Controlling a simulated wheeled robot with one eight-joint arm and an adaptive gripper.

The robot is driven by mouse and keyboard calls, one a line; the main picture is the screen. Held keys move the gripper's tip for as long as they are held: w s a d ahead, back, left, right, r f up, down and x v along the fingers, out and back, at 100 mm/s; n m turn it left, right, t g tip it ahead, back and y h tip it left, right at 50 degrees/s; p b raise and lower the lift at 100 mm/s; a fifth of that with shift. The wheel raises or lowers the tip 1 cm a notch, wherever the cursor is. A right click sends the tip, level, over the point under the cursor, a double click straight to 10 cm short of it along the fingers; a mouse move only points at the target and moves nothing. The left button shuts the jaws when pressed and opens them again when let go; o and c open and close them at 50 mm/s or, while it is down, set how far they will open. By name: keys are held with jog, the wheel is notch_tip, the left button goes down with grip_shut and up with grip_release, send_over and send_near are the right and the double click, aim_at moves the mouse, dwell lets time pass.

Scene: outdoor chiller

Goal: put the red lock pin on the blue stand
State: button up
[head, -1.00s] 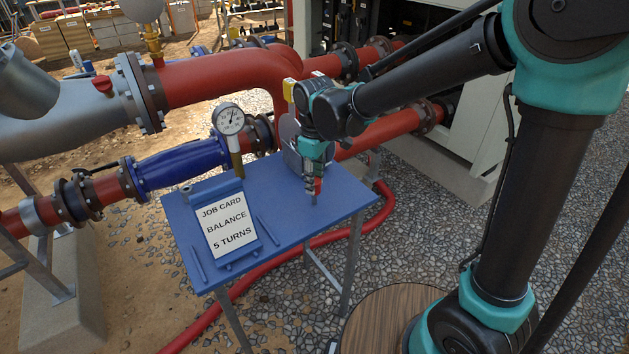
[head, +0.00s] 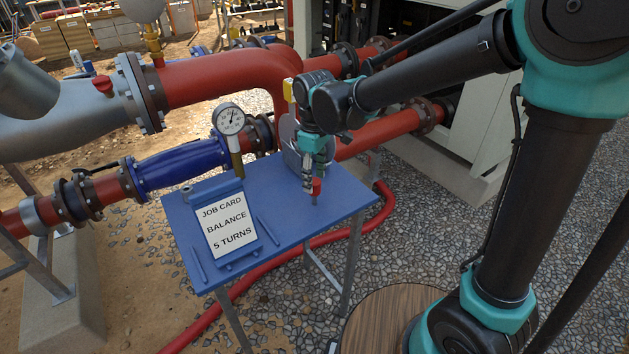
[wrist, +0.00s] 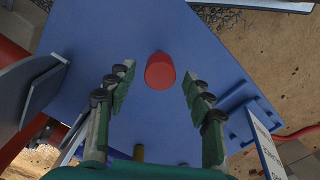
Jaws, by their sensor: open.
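The red lock pin (head: 317,187) is upright on the right part of the blue stand's top (head: 342,196), with a thin grey lower end below its red head. My gripper (head: 309,184) is at the pin, on its upper left side in the head view. In the wrist view the pin's round red head (wrist: 160,72) lies between the two spread fingers, with a clear gap on each side. The blue stand (wrist: 155,35) fills the background there. The fingers are open and hold nothing. The pin's lower end is hidden in the wrist view.
A job card board (head: 226,225) and a pressure gauge (head: 231,120) stand on the stand's left side. A grey rounded plate (head: 290,142) rises behind my gripper. Red pipes (head: 230,78) run behind. The stand's front right top is clear.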

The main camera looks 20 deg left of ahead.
notch_tip(320, 180, up, 10)
jog(key=shift+r, duration=0.2)
jog(key=w+d+f+m+t, duration=0.15)
jog(key=d+f+m, duration=0.3)
jog(key=d, duration=0.65)
jog(key=w+d+f+m+t, duration=0.15)
jog(key=d+f+m, duration=0.3)
jog(key=d, duration=0.65)
jog(key=s+d+f+m, duration=0.3)
jog(key=d+f, duration=0.1)
jog(key=d, duration=0.3)
jog(key=s+d+f+m+t, duration=0.1)
jog(key=s+d+f+m, duration=0.2)
jog(key=d, duration=0.5)
notch_tip(320, 180, down, 2)
jog(key=shift+s+f+m, duration=0.1)
jog(key=shift+s+m, duration=0.2)
jog(key=shift+s, duration=0.45)
